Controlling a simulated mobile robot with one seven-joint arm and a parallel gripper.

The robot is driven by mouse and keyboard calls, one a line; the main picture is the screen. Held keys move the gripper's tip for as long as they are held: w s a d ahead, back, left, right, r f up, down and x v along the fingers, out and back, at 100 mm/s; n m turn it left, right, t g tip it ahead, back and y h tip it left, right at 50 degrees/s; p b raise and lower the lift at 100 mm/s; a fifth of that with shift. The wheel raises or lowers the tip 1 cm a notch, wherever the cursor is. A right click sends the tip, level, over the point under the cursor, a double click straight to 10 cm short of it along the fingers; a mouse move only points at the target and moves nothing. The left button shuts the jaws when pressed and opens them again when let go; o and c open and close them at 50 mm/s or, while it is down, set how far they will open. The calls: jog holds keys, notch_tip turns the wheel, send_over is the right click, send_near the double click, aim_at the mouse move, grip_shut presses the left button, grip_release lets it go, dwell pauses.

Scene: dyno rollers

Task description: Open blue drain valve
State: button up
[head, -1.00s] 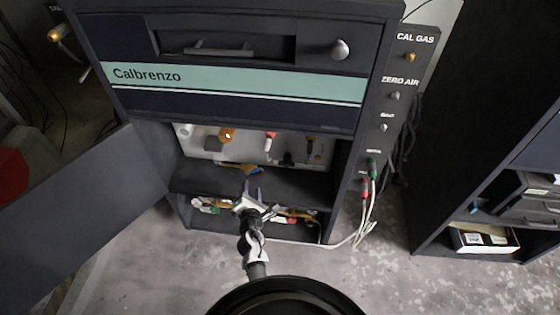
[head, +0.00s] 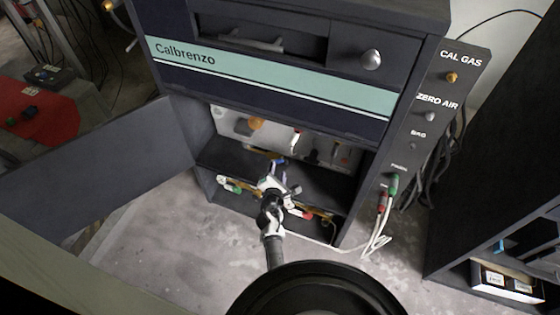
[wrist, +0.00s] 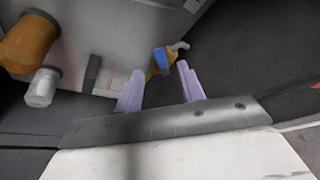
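The drain valve shows in the wrist view as a brass body with a blue handle (wrist: 160,58), low on the cabinet's back panel. In the head view the brass part (head: 262,153) is small, just beyond my gripper. My gripper (wrist: 159,70) is open, with its two pale purple fingers apart and nothing between them. The valve appears ahead of the fingertips, between them in the picture; I cannot tell the exact gap. In the head view my gripper (head: 277,169) reaches into the open lower bay of the cabinet.
The cabinet door (head: 100,165) stands open on the left. An orange knob (wrist: 28,42) and a white cylinder (wrist: 42,88) stick out at left. A shelf (head: 235,160) lies under the gripper, with more valves (head: 230,185) below. White hoses (head: 378,238) hang at right.

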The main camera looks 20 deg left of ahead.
aim_at(279, 161)
jog(key=b+x, duration=0.1)
jog(key=x, duration=0.6)
jog(key=shift+w, duration=0.15)
